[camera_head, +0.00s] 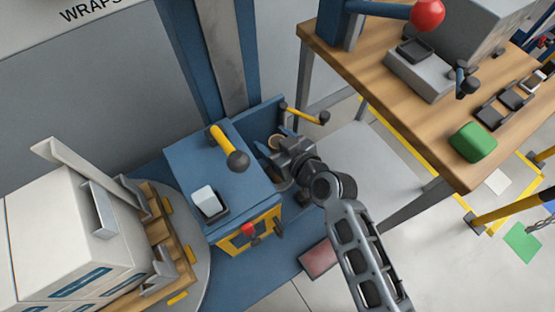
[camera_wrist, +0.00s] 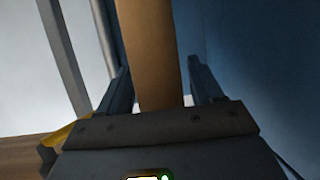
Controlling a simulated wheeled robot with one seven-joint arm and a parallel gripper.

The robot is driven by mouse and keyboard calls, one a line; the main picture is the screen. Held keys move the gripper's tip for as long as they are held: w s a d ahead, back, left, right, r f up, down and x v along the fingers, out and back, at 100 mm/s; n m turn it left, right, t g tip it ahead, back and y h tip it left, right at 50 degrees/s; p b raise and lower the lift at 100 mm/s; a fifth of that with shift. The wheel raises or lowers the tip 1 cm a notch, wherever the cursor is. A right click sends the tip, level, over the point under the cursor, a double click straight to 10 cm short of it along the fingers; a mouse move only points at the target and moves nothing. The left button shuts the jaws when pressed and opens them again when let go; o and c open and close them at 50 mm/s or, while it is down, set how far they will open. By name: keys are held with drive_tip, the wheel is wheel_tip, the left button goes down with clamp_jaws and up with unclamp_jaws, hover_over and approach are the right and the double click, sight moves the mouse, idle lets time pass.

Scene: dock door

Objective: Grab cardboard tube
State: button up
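The cardboard tube (camera_wrist: 150,50) is a plain brown cylinder in the wrist view, running up from between my fingers. My gripper (camera_wrist: 158,66) is open, with one finger on each side of the tube. A narrow gap shows by the right finger; whether the left finger touches the tube I cannot tell. In the head view my gripper (camera_head: 268,156) is at the right side of the blue cabinet. A small tan round end of the tube (camera_head: 277,142) shows just behind it; the rest of the tube is hidden.
The blue cabinet (camera_head: 185,160) carries a yellow-and-black handle (camera_head: 226,145) and a white block in a dark tray (camera_head: 208,203). A wooden workbench (camera_head: 330,35) stands at the upper right. White boxes (camera_head: 65,240) sit on a pallet at the left. Floor shows between cabinet and bench.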

drive_tip(key=c, duration=1.1)
drive_tip(key=shift+r, duration=0.1)
drive_tip(key=shift+c, duration=0.2)
